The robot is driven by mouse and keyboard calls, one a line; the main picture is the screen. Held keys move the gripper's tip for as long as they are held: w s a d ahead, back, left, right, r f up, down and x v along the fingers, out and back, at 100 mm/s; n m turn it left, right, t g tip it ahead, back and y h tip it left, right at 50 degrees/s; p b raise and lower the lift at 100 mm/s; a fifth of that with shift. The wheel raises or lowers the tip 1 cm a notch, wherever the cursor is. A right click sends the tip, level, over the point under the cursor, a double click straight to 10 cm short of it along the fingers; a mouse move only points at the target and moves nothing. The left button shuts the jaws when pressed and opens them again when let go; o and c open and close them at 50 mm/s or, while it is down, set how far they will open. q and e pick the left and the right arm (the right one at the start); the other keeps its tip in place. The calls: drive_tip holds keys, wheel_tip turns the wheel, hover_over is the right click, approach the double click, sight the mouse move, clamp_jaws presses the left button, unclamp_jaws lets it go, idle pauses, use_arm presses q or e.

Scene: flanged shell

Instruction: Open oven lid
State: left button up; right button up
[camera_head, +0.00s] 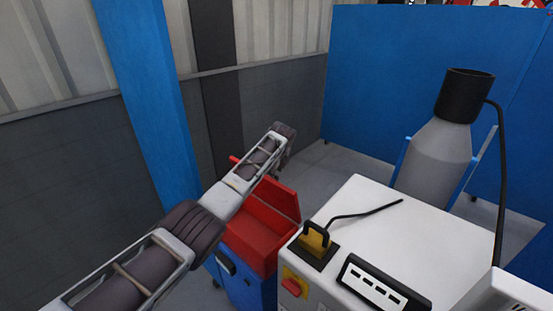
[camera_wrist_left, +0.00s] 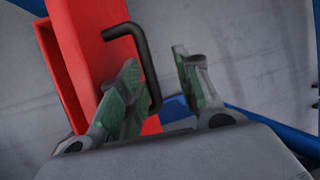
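A red box-like unit (camera_head: 262,238) with a red panel (camera_head: 280,198) rising from it stands on a blue base (camera_head: 245,284), partly behind my left arm. I cannot tell for sure that this is the oven. In the left wrist view, a red part (camera_wrist_left: 82,60) carries a bent black handle (camera_wrist_left: 148,62). My left gripper (camera_wrist_left: 158,72) is open, its green-padded fingers apart. The handle shows between the fingers, close to the left one; I cannot tell whether they touch. In the head view the left fingers are not visible. My right gripper is not in view.
A white machine (camera_head: 385,225) with a yellow and black switch (camera_head: 315,240) stands to the right of the red unit. A grey hopper (camera_head: 436,160) with a black top is behind it. A blue post (camera_head: 150,95) and grey wall are at left, blue panels (camera_head: 400,70) behind.

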use_arm(q)
drive_tip(key=v, duration=0.8)
drive_tip(key=shift+s+r, duration=0.15)
drive_tip(key=shift+r, duration=0.2)
idle(0.4)
